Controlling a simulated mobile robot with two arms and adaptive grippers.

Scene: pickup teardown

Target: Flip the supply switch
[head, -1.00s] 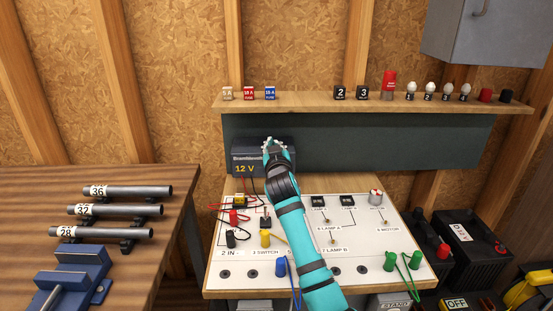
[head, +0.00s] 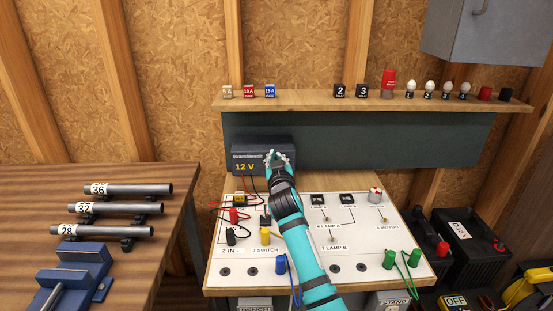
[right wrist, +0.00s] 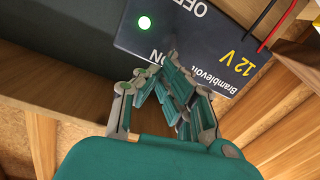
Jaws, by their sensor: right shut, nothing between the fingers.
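The supply is a dark box (head: 247,165) marked "Bramblevolt 12 V" at the back of the bench, below the shelf. My right gripper (head: 279,158) is shut and empty at the right part of the supply's front. In the right wrist view my gripper (right wrist: 172,75) has its fingertips close to the box; I cannot tell whether they touch. My left gripper is not in view.
A white circuit panel (head: 350,262) with coloured plugs and leads lies in front of the supply, under my right arm. A wooden shelf (head: 310,104) with fuses, relays and bulbs runs above. Metal tubes (head: 125,190) and a blue vise (head: 75,275) are on the left table.

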